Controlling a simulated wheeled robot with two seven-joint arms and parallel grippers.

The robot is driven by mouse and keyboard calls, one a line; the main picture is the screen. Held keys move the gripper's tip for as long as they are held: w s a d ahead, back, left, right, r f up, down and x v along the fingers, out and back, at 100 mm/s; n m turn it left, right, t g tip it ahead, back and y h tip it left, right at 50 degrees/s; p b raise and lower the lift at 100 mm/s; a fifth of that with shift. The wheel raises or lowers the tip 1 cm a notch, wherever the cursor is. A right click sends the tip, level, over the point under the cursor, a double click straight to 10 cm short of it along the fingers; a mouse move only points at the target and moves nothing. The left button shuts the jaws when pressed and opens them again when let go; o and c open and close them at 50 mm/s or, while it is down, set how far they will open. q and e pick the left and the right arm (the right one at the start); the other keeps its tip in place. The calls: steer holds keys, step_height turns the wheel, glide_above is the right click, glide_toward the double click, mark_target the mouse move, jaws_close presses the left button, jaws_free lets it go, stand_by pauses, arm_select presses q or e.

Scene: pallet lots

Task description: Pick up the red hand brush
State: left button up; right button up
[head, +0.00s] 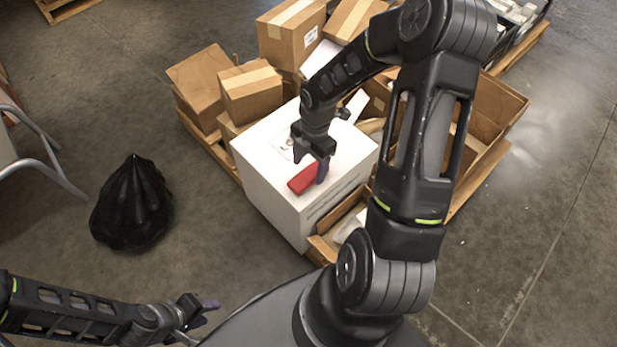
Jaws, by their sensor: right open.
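The red hand brush (302,180) lies on top of a white box (262,185), near the box's front edge. Its bristles cannot be made out. My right gripper (310,167) points down over the brush with its fingers apart. One finger shows behind the brush and the other overlaps its right end. I cannot tell whether they touch it. My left gripper (205,313) is low at the left, far from the brush; its finger gap is unclear.
Several cardboard boxes (251,93) are piled on a pallet behind and beside the white box. An open carton (503,103) stands at the right. A black bag (132,205) and a metal-legged chair (40,150) are at the left. Floor between is clear.

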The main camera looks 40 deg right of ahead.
mark_target(309, 174)
steer(key=f, duration=0.4)
steer(key=shift+s+a+b, duration=0.15)
steer(key=shift+a+b, duration=0.1)
steer(key=shift+b, duration=0.15)
jaws_close()
stand_by(0.6)
steer(key=shift+r, duration=0.15)
step_height(309, 174, up, 10)
steer(key=p, duration=0.2)
steer(key=shift+p, duration=0.3)
stand_by(0.3)
